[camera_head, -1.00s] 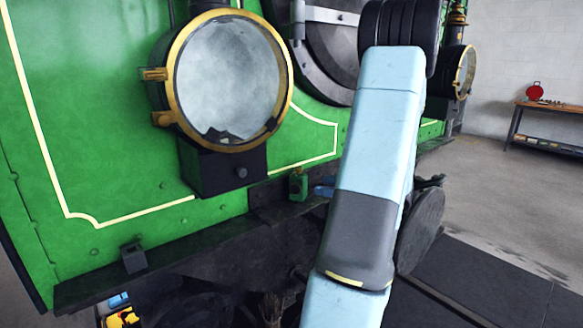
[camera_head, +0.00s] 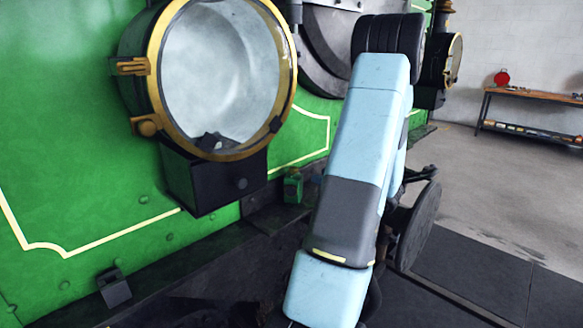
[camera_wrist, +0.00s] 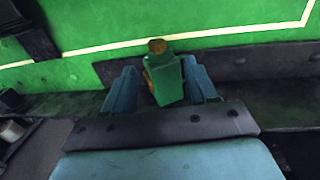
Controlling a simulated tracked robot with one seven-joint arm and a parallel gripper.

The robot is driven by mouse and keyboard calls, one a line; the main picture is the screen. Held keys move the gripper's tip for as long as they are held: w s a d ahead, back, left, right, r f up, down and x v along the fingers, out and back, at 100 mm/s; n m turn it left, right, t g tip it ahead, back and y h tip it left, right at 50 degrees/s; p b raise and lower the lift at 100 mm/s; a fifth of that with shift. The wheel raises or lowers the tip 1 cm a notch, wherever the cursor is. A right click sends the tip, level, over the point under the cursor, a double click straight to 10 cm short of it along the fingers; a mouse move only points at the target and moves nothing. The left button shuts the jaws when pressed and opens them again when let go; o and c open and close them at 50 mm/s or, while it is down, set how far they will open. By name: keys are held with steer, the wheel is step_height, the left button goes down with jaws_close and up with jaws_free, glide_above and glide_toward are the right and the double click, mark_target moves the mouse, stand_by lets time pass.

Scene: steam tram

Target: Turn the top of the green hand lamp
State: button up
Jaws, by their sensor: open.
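The green hand lamp (camera_head: 292,186) is a small green box standing on the dark ledge at the front of the green tram, below and right of the big brass-rimmed headlamp. In the wrist view the lamp (camera_wrist: 165,84) shows a brownish, brass-coloured top (camera_wrist: 157,46). My gripper (camera_wrist: 162,88) is open, with one blue finger on each side of the lamp. I cannot tell whether the fingers touch it.
The large headlamp (camera_head: 222,75) juts out above and left of the hand lamp. The green tram front (camera_head: 70,130) rises behind the ledge. A round dark buffer (camera_head: 418,228) is right of my arm. A workbench (camera_head: 530,97) stands far right, with open floor before it.

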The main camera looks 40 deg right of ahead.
mark_target(293, 167)
steer(key=x, duration=1.2)
steer(key=shift+w+a, duration=0.2)
steer(key=shift+a, duration=0.2)
steer(key=shift+c, duration=0.3)
steer(key=c, duration=0.9)
